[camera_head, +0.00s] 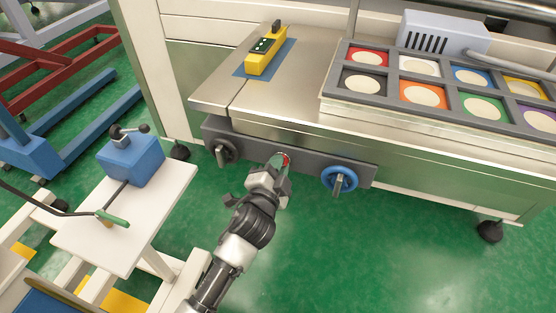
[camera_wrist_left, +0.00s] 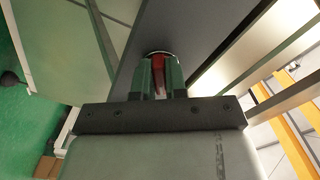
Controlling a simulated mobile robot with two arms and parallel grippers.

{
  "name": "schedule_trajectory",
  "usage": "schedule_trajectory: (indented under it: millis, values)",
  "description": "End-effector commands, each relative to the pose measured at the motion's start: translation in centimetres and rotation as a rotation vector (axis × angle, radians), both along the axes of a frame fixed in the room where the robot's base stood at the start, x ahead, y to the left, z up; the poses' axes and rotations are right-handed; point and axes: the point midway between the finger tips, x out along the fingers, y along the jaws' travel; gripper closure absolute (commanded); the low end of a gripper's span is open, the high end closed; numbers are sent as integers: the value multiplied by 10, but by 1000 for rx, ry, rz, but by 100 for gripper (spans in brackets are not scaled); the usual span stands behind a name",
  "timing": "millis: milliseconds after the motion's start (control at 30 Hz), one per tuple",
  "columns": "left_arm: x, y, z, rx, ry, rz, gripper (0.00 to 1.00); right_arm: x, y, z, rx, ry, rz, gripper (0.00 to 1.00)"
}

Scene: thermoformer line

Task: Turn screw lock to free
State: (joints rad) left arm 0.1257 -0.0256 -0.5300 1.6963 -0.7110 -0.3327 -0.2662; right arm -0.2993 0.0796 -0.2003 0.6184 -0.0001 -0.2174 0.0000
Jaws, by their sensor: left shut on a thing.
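The screw lock (camera_head: 287,158) is a small red part on the dark grey panel at the front of the machine, between two knobs. My left gripper (camera_head: 277,163) reaches up to it from below and is shut on it, hiding most of it. In the left wrist view, the red screw lock (camera_wrist_left: 156,62) shows between the two green-grey fingers of my left gripper (camera_wrist_left: 159,78). A pale mark shows on the red part. I cannot tell its exact turn angle. My right gripper is not in view.
On the panel are a black knob (camera_head: 226,151) at left and a blue handwheel (camera_head: 340,180) at right. A yellow control box (camera_head: 265,56) lies on the machine top. A tray of coloured frames (camera_head: 327,87) sits at right. A white cart (camera_head: 180,185) with a blue block (camera_head: 131,164) stands at left.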

Motion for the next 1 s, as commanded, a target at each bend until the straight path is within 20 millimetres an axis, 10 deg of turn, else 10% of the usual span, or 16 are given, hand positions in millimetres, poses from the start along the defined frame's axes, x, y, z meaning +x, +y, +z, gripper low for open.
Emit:
schedule_trajectory:
  millis: [1000]
  values:
    - [0, 0, 0, 563, -182, -2, 100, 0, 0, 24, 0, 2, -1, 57]
